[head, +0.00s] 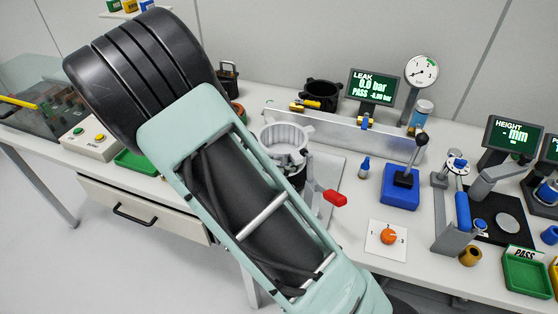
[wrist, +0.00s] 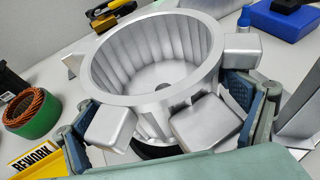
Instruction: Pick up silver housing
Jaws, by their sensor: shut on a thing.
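The silver housing (head: 284,137) is an open, ribbed metal ring with blocky lugs, standing upright over a dark round base behind my arm in the head view. In the wrist view the housing (wrist: 150,98) fills the middle, with its open mouth up. My gripper (wrist: 162,108) has one blue-grey finger on each side of the housing and is shut on it. The gripper itself is hidden behind my arm in the head view. A little of the dark base shows under the housing in the wrist view, but I cannot tell whether they touch.
A red-handled clamp (head: 333,197) is right of the housing. A metal rail (head: 345,137) runs behind it. In the wrist view, a green copper-wound ring (wrist: 33,113) and yellow REWORK sign (wrist: 38,160) lie left.

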